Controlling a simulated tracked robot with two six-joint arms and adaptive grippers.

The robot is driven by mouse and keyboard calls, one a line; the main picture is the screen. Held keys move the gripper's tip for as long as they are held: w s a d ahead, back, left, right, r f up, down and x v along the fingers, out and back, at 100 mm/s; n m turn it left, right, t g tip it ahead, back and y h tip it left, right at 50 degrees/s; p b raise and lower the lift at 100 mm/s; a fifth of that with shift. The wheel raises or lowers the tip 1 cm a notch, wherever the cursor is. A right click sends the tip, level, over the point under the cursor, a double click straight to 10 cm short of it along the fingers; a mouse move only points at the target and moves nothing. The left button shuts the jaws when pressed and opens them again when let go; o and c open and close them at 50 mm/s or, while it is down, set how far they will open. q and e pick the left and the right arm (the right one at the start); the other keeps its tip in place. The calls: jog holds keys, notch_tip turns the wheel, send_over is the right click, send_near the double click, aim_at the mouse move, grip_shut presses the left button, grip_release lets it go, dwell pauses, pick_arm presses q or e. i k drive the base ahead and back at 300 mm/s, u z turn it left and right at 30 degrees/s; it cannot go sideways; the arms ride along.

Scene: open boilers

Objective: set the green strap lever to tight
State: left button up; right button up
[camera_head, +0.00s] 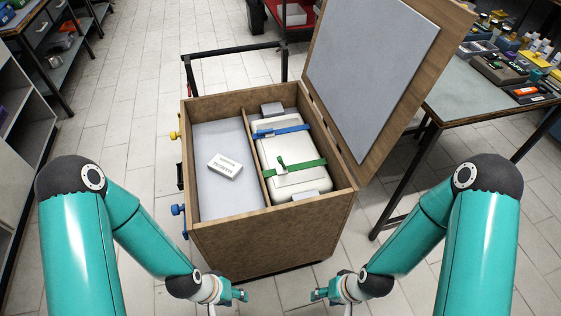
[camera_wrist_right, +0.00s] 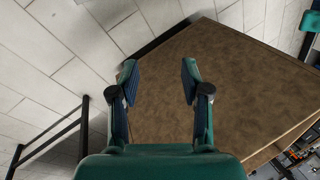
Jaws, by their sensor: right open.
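The green strap (camera_head: 302,168) runs across the near part of a white case in the right compartment of an open wooden crate. Its green lever (camera_head: 281,164) stands up near the strap's left end. A blue strap (camera_head: 281,131) crosses the same case further back. My left gripper (camera_head: 243,295) is in front of the crate, low and apart from it; whether its fingers are open cannot be made out. My right gripper (camera_head: 316,295) is also in front of the crate. In the right wrist view my right gripper (camera_wrist_right: 158,80) is open and empty, with the crate's brown wall beyond it.
The crate (camera_head: 270,240) has a raised lid (camera_head: 385,80) leaning to the right. Its left compartment (camera_head: 215,135) holds a small white box (camera_head: 225,166). Yellow and blue knobs (camera_head: 178,209) stick out on its left side. A workbench (camera_head: 465,100) with tools stands at the right.

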aim_at(279, 160)
jog(key=z, duration=0.1)
jog(key=i, duration=0.5)
jog(key=u, duration=0.1)
jog(key=k, duration=1.8)
jog(key=z, duration=0.55)
jog(key=i, duration=1.05)
